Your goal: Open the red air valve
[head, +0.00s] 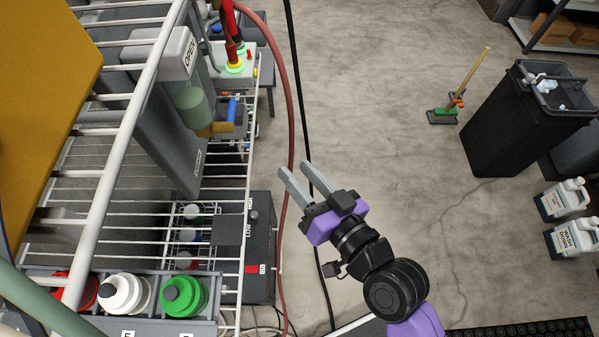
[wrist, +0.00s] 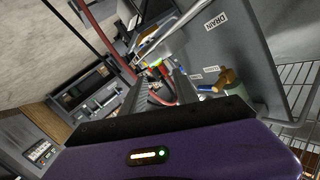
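My gripper (head: 294,168) is open and empty, with its two grey fingers apart, to the right of the wire rack and above the floor. In the wrist view, the fingers (wrist: 160,88) point toward a red hose and small red and yellow parts (wrist: 155,66). In the head view, an upright red part (head: 231,45) stands on a pale box with a yellow-green ring, well above the gripper in the picture. I cannot tell whether it is the red air valve. No valve handle is clearly readable as the air valve.
A red hose (head: 290,100) and a black cable (head: 297,75) run down beside the fingers. The white wire rack (head: 125,130) fills the left. In the wrist view, a brass fitting with a blue handle (wrist: 207,88) sits on a grey panel. Open floor lies toward the black bin (head: 500,130).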

